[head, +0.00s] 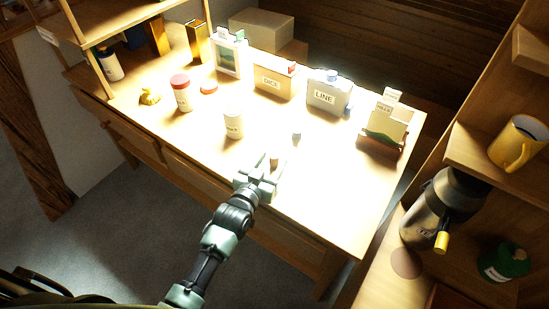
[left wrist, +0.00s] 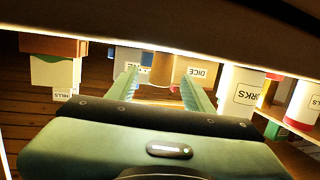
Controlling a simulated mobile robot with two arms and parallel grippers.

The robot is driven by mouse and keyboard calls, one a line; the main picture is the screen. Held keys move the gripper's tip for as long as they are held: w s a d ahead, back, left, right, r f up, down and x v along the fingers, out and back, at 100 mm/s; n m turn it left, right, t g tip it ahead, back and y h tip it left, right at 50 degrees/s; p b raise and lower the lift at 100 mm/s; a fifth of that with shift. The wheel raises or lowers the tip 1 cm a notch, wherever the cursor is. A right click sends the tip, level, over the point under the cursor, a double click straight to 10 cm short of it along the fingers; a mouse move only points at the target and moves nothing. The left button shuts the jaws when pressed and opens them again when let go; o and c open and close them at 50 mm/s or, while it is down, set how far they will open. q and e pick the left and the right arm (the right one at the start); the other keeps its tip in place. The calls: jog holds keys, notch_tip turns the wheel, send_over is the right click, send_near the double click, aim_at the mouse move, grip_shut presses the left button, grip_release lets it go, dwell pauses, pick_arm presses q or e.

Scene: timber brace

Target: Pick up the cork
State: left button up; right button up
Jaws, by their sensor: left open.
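A small brownish piece (head: 274,160), which looks like the cork, stands on the table (head: 335,205) at the tips of my left gripper (head: 262,173). My left gripper is open, low over the near part of the table. I cannot tell whether the piece is between the fingers or just beyond them. My right gripper is not in view.
A small grey object (head: 297,136) stands beyond the gripper. Boxes labelled DICE (head: 272,82) and LINE (head: 327,95) line the back. A red-capped jar (head: 181,93) is at the left, a card holder (head: 385,125) at the right. A shelf with a yellow mug (head: 517,143) stands right.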

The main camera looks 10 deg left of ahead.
pick_arm(q)
jog(key=x, duration=0.3)
jog(key=shift+a, duration=0.1)
jog(key=shift+s, duration=0.1)
grip_shut()
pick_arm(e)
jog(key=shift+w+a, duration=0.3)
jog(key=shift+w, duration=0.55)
